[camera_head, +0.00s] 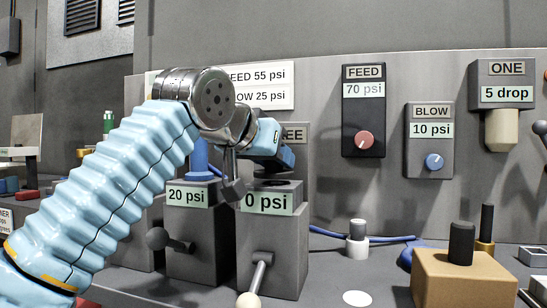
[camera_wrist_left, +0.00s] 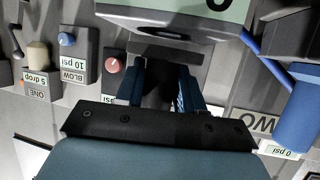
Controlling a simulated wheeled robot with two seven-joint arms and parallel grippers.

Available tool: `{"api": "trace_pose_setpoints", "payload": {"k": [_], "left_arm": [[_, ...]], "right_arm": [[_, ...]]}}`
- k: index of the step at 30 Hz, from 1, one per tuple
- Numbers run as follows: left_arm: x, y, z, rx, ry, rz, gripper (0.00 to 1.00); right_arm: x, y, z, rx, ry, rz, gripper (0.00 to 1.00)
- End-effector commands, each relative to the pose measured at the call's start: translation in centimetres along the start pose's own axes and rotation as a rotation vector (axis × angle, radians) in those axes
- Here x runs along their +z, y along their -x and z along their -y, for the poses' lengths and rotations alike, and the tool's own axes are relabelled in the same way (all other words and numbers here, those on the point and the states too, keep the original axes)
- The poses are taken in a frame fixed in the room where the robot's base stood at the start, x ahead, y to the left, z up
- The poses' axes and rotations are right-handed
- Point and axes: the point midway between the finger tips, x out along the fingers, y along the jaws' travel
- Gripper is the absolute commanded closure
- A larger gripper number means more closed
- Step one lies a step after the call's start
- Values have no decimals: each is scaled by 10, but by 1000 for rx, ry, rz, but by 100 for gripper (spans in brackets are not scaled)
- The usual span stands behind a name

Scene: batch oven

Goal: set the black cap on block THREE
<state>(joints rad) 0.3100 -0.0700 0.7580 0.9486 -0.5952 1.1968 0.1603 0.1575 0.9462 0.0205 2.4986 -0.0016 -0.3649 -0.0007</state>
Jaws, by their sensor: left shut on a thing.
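Block THREE (camera_head: 269,245) is a grey block with a "0 psi" label and a dark round opening on top. The sign behind it is partly hidden, with "EE" showing. The block's top (camera_wrist_left: 150,45) also shows, upside down, in the left wrist view. My left gripper (camera_head: 272,152) is above the back part of this block, its blue fingers shut on a dark thing that looks like the black cap (camera_wrist_left: 160,88). In the wrist view the cap sits between the fingers, in shadow, apart from the opening. The head view mostly hides it. My right gripper is not in view.
A neighbouring block (camera_head: 192,245) marked "20 psi" carries a blue cylinder (camera_head: 200,158), close to my left arm. Levers stick out in front of both blocks. A tan block (camera_head: 460,282) with a black cylinder stands at the right. FEED (camera_head: 364,110) and BLOW (camera_head: 430,140) panels are behind.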

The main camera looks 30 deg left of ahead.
Motion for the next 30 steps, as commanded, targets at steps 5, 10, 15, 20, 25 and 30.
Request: {"api": "trace_pose_setpoints", "payload": {"k": [5, 10, 15, 20, 25, 30], "left_arm": [[2, -1, 0, 0, 0, 0, 94], [4, -2, 0, 0, 0, 0, 94], [7, -3, 0, 0, 0, 0, 94], [9, -4, 0, 0, 0, 0, 94], [11, -5, 0, 0, 0, 0, 94], [11, -4, 0, 0, 0, 0, 40]], "right_arm": [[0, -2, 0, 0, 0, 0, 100], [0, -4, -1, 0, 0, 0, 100], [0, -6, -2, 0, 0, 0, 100], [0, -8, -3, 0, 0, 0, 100], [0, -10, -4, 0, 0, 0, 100], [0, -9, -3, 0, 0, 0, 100]]}}
